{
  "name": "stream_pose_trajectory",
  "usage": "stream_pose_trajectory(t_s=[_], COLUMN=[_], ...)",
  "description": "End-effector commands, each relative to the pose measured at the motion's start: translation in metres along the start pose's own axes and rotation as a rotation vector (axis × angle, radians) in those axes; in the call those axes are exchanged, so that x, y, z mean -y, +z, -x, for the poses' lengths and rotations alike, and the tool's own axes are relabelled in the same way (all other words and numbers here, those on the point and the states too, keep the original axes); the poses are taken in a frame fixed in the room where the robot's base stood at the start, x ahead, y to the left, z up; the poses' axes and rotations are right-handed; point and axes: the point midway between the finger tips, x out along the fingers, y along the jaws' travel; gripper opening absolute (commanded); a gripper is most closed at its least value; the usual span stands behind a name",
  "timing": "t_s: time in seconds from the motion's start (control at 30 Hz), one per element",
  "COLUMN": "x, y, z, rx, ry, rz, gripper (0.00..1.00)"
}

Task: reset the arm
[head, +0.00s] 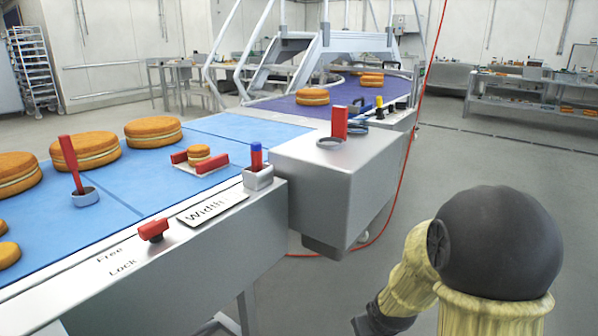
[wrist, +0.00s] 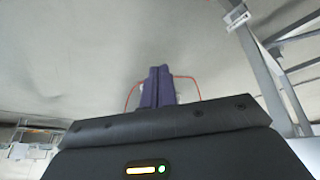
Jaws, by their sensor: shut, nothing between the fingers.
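My arm shows at the lower right of the head view, with a large black joint and pale yellowish sleeves, to the right of the conveyor and apart from it. In the wrist view, my gripper (wrist: 157,88) has its two purple fingers together, with nothing between them. Grey floor lies beyond the fingers. In the head view the fingers cannot be made out; only a dark part of the arm shows low down.
A metal-sided conveyor with a blue belt (head: 105,180) carries several filled rounds (head: 153,132). A metal box (head: 325,165) juts out from it. A red cable (head: 402,170) hangs to the floor beside it. Grey floor on the right (head: 500,160) is clear.

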Motion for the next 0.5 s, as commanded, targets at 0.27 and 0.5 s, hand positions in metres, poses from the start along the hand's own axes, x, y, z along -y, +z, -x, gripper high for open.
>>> stream_pose_trajectory(t_s=[0.27, 0.5], x=[0.017, 0.032], y=[0.048, 0.083], z=[0.078, 0.120], rx=[0.139, 0.226], ry=[-0.016, -0.042], rz=[-0.121, -0.193], gripper=[0.00, 0.00])
